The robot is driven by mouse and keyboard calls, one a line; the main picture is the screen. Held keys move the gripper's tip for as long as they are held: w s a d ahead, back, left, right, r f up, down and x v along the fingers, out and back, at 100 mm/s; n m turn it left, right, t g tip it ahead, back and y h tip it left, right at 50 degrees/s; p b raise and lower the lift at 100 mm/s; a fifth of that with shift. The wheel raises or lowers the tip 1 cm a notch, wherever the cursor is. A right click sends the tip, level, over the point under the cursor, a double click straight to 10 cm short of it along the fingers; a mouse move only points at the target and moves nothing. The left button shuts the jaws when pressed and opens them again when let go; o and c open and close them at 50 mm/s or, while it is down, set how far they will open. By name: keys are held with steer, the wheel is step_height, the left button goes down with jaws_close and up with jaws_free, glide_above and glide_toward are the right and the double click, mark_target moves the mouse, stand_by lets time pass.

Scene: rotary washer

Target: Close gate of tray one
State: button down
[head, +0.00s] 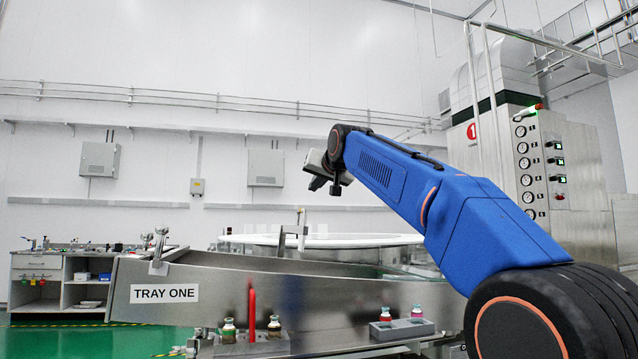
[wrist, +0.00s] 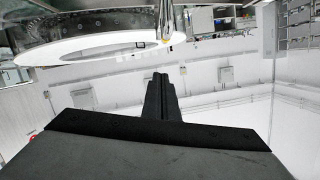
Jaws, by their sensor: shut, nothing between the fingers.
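Tray one (head: 230,297) is a long metal tray with a "TRAY ONE" sign (head: 164,293) on its side, left of centre in the head view. A metal clamp-like fitting (head: 159,250) stands on its left end. A slim upright metal piece (head: 302,229) stands near its far edge; I cannot tell which fitting is the gate. My gripper (head: 318,180) is raised above the tray, apart from it, left of my arm's wrist. Its shut, empty fingers also show in the wrist view (wrist: 160,82), where the surroundings appear upside down.
A white ring-shaped rotary table (head: 350,240) lies behind the tray. Capped vials and a red upright piece (head: 252,308) stand in front of the tray. A small vial holder (head: 402,328) is to the right. A control cabinet (head: 530,160) stands at right. Air around my gripper is clear.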

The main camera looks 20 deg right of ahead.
steer(key=w+a+f, duration=0.1)
steer(key=w+f, duration=0.3)
steer(key=shift+a+f, duration=0.3)
steer(key=shift+f, duration=0.1)
steer(key=shift+w, duration=0.1)
stand_by(0.4)
